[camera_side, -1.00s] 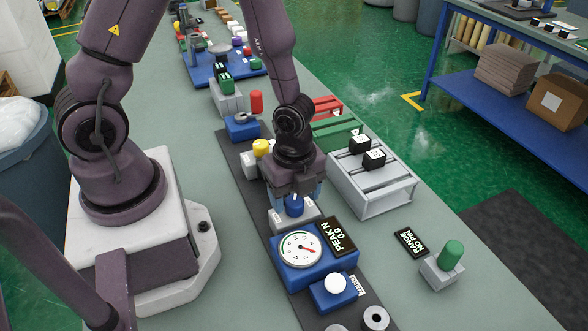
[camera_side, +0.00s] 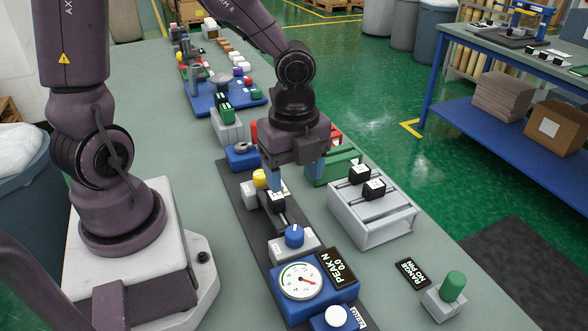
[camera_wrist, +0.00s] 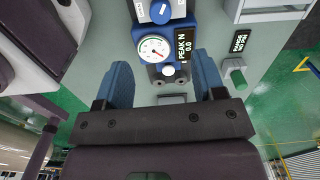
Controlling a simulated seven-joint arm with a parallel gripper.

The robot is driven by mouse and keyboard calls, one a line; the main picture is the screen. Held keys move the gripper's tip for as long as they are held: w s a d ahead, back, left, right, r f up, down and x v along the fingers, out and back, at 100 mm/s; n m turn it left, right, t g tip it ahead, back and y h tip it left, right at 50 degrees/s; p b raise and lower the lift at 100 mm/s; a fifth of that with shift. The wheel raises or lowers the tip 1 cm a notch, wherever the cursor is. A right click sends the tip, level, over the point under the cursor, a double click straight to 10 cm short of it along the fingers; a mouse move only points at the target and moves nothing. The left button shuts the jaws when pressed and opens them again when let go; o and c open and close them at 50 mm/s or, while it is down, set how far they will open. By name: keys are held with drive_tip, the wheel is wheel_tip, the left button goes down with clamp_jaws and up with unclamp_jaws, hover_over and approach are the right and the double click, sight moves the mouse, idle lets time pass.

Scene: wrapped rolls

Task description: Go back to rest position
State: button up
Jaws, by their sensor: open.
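My gripper (camera_side: 300,182) is raised above the row of bench fixtures, near a small black block with a white label (camera_side: 277,199). Its blue fingers are spread apart with nothing between them, also seen in the wrist view (camera_wrist: 165,85). A blue knob (camera_side: 294,236) stands on a grey block in front of the gripper, clear of the fingers; it also shows in the wrist view (camera_wrist: 160,12). The gauge (camera_side: 301,280) with its white dial and the PEAK N display (camera_side: 336,267) reading 0.0 lie nearer the camera.
A grey rack (camera_side: 372,218) with black blocks stands right of my gripper, with a green rack (camera_side: 333,165) behind it. A yellow-capped part (camera_side: 260,178) is close to the left. A green cylinder (camera_side: 453,286) stands at the right near the RANGE sign (camera_side: 411,273). Open bench lies between the fixtures and my base.

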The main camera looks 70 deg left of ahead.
drive_tip(key=s+a+r+n+t, duration=0.2)
drive_tip(key=s+r+n, duration=0.1)
drive_tip(key=r+n, duration=0.4)
drive_tip(key=s+a+r+n+t, duration=0.2)
drive_tip(key=s+r+n+t, duration=0.1)
drive_tip(key=r+n, duration=0.5)
drive_tip(key=shift+s+n+t, duration=0.3)
drive_tip(key=shift+s+n, duration=0.15)
drive_tip(key=shift+n, duration=0.75)
idle(0.4)
